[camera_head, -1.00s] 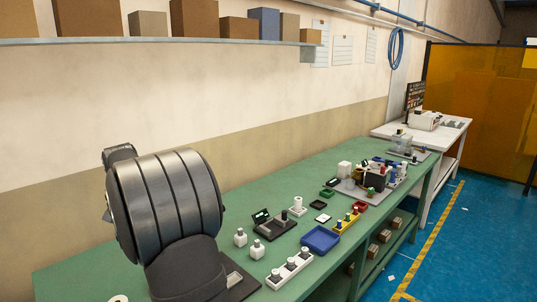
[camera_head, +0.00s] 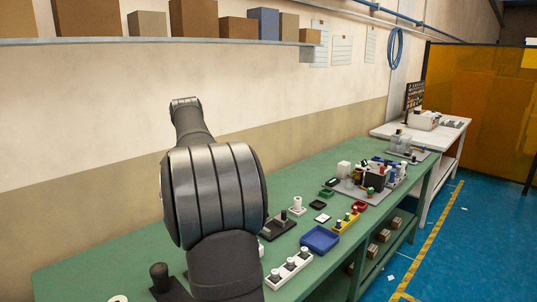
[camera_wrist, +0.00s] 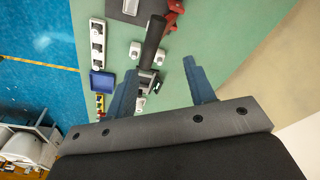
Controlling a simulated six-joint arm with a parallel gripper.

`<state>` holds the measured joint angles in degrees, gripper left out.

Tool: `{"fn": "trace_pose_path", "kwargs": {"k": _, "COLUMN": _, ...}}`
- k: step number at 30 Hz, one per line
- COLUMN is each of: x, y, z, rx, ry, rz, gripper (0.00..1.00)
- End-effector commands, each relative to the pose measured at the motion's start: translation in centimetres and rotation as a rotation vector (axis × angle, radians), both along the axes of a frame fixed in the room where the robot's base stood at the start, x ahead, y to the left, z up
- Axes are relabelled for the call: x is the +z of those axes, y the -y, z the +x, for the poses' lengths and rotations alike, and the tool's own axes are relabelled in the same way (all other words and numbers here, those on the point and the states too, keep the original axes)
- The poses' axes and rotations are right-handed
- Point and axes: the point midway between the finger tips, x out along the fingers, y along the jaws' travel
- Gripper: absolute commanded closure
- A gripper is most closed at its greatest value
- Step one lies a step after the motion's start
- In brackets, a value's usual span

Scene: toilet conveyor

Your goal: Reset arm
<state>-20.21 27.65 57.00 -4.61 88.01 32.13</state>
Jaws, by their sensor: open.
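My gripper (camera_wrist: 160,66) shows in the wrist view with its two blue-grey fingers spread apart and no object held between them. It is high over the green workbench (camera_head: 110,262). A dark post (camera_wrist: 153,40) appears between and beyond the fingertips; the picture does not show clearly how far below it is. In the head view my arm fills the lower middle, with a link rising behind the ribbed joint; the gripper itself cannot be made out there.
On the bench are a blue tray (camera_head: 320,239), a white three-post holder (camera_head: 290,268), a black post (camera_head: 160,277) and a crowded fixture (camera_head: 372,183). The wall shelf (camera_head: 120,41) holds several boxes. A white table (camera_head: 420,131) stands beyond. The bench's left part is mostly bare.

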Motion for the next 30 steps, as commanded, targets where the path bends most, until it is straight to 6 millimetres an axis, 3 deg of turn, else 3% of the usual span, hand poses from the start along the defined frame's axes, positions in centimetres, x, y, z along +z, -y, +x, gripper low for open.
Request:
{"fn": "trace_pose_path", "kwargs": {"k": 3, "x": 1.1, "y": 2.2, "z": 0.6, "rx": -0.052, "ry": 0.001, "rz": 0.001, "gripper": 0.51}}
{"fn": "trace_pose_path", "kwargs": {"k": 7, "x": 1.2, "y": 4.8, "z": 1.1, "rx": -0.105, "ry": 0.000, "rz": 0.000, "gripper": 0.51}}
{"fn": "trace_pose_path", "kwargs": {"k": 15, "x": -2.8, "y": 8.4, "z": 1.7, "rx": -0.148, "ry": -0.003, "rz": -0.001, "gripper": 0.51}}
{"fn": "trace_pose_path", "kwargs": {"k": 30, "x": -11.6, "y": 13.0, "z": 1.9, "rx": -0.149, "ry": -0.003, "rz": -0.001, "gripper": 0.51}}
